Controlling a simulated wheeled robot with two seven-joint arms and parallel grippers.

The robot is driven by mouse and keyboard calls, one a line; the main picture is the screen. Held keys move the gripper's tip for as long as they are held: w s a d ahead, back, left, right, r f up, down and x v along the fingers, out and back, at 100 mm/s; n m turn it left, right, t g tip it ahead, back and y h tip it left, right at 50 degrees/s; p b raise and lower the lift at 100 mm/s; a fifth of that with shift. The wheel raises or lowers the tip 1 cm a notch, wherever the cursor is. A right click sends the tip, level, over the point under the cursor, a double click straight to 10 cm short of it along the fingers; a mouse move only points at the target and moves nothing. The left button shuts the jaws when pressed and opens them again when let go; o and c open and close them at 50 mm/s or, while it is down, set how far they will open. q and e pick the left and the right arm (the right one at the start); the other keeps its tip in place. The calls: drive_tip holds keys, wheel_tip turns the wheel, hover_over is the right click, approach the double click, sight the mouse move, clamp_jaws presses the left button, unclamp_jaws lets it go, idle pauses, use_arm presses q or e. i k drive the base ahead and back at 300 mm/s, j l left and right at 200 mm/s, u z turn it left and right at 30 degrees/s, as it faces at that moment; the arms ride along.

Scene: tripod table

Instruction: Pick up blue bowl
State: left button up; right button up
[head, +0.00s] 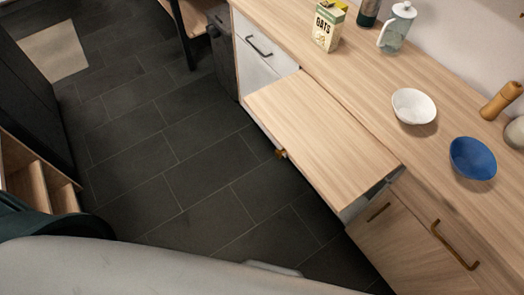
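The blue bowl (473,158) stands upright on the wooden counter (375,75) at the right of the head view. Its inside looks empty. A white bowl (413,106) stands to its left and farther up the picture, apart from it. Neither of my grippers shows in the head view, so their opening cannot be seen.
An oats box (328,27), a glass jug (397,28), a dark bottle (368,12) and a wooden mill (501,100) stand on the counter. A pulled-out wooden board (320,130) juts over the dark tiled floor (160,150). Wooden shelves (32,178) stand at left.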

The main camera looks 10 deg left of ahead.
sight(469, 157)
drive_tip(key=z, duration=1.3)
drive_tip(key=u, duration=0.15)
drive_tip(key=i, duration=0.05)
